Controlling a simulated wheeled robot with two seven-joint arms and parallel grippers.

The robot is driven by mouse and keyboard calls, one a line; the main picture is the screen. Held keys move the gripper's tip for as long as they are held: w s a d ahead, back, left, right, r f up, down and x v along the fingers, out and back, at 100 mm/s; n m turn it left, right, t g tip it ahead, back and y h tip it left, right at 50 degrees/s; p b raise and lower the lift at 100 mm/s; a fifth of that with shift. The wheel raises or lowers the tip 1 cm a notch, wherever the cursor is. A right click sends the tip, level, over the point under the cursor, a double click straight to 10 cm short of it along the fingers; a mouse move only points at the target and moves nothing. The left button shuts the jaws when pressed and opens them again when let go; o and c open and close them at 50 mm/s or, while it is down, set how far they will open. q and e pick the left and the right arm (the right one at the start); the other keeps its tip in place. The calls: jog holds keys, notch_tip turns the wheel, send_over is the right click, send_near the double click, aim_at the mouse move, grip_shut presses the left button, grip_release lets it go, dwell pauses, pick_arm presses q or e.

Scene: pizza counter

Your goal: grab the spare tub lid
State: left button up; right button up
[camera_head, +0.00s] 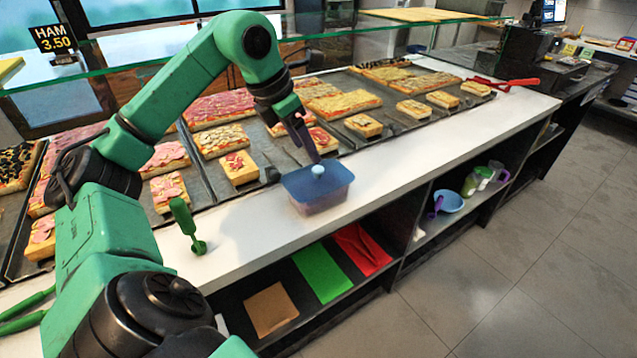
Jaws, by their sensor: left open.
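A tub (318,203) with a blue, see-through lid (300,184) stands on the white counter. The lid has a pale round knob (318,171) on top. I see no other lid that I can tell apart as a spare one. My left gripper (314,156) reaches down from above and its fingers end just above the knob. It is open, and I cannot tell whether a finger touches the knob. My right gripper is not in view.
Pizza slices on dark trays (281,188) lie behind the tub. A green-handled tool (187,225) stands on the counter to its left. Red tongs (505,84) lie at the far right. Below, a shelf holds coloured sheets (322,272) and a blue bowl (449,201). The counter right of the tub is clear.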

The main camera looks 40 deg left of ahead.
aim_at(318, 168)
pick_arm(q)
jog(key=f, duration=0.1)
jog(key=w+f, duration=0.1)
jog(key=f, duration=0.1)
jog(key=shift+w+a, duration=0.2)
jog(key=shift+w, duration=0.15)
jog(key=x, duration=0.4)
jog(key=shift+w, duration=0.15)
jog(key=shift+d, duration=0.2)
jog(key=shift+a+f, duration=0.1)
jog(key=shift+a, duration=0.05)
grip_shut()
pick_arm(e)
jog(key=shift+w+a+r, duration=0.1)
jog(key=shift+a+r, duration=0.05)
